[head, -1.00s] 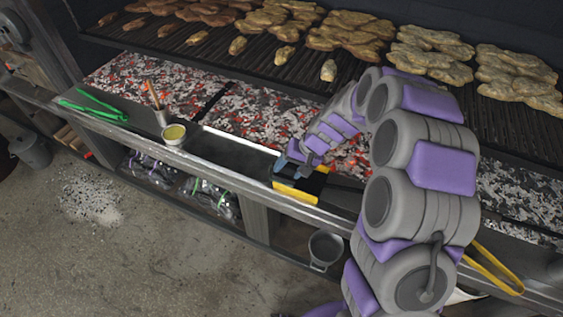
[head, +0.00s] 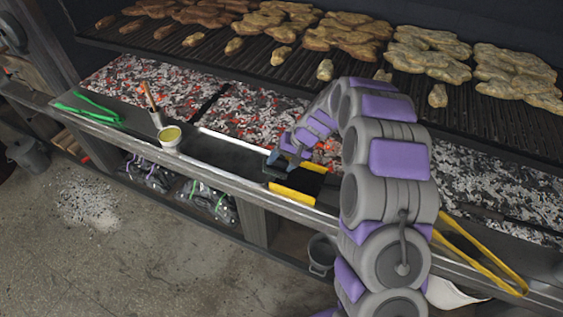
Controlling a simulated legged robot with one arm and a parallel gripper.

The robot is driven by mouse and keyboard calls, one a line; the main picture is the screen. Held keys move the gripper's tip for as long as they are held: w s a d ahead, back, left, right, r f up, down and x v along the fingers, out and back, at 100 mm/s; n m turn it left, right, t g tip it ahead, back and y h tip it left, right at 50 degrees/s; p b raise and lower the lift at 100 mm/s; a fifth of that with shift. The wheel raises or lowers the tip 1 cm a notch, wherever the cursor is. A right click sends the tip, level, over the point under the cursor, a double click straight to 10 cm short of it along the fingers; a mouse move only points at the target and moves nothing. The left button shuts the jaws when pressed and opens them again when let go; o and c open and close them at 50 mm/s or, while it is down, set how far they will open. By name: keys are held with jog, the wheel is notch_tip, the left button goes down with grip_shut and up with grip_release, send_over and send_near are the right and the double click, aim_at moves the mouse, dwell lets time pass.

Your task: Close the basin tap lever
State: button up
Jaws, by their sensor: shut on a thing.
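My gripper (head: 277,158) is low over the ledge in front of the grill, at the left end of a black tray-like thing with yellow edges (head: 293,194). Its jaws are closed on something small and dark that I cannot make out. My own purple and grey arm covers the ledge right of this spot. I cannot pick out the basin tap or its lever; they may be hidden by the gripper or arm, or too small to tell.
Yellow tongs (head: 478,258) lie right. Glowing coals (head: 250,112) and the loaded grate (head: 300,62) are behind. A grey bucket (head: 320,254) is below.

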jog(key=o, duration=0.9)
jog(key=shift+w+d+f, duration=0.1)
jog(key=shift+d, duration=0.15)
jog(key=shift+o, duration=0.6)
jog(key=shift+a, duration=0.5)
jog(key=p+v, duration=0.3)
jog(key=v, duration=0.9)
